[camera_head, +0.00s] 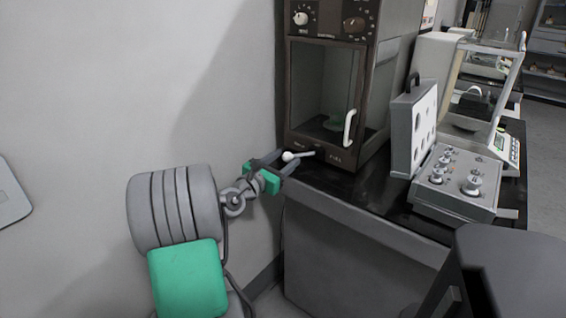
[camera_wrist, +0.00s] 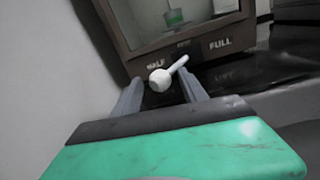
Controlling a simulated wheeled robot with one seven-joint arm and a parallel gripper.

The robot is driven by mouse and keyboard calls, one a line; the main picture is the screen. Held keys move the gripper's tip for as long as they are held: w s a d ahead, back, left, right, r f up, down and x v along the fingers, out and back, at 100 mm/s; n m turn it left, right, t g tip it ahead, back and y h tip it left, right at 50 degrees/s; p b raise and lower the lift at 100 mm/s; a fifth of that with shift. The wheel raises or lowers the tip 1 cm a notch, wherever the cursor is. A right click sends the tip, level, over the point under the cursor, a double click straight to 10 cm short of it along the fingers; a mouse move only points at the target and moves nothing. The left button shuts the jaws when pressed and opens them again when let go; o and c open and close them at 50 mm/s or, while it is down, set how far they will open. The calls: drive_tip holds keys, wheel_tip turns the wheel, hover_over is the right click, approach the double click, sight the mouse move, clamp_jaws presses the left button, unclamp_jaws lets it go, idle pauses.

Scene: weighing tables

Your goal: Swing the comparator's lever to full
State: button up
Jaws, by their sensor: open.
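The comparator (camera_head: 330,85) is a tall dark brown cabinet with a glass window, at the back end of the black table. Its lever (camera_head: 302,154) is a short white rod with a round white knob, low on the front. In the wrist view the lever (camera_wrist: 178,65) slants with its knob (camera_wrist: 160,80) down and left, under the HALF label (camera_wrist: 155,65). The FULL label (camera_wrist: 220,44) is to the right. My gripper (camera_head: 286,159) is open, and its grey fingers (camera_wrist: 161,84) are on either side of the knob in the picture. I cannot tell whether either touches it.
A white door handle (camera_head: 349,127) is above and right of the lever. A grey case with an open lid (camera_head: 455,190) stands on the table (camera_head: 370,205) to the right. A wall (camera_head: 120,80) is close on the left. Bare tabletop lies before the cabinet.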

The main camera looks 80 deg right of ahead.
clamp_jaws()
idle(0.5)
idle(0.8)
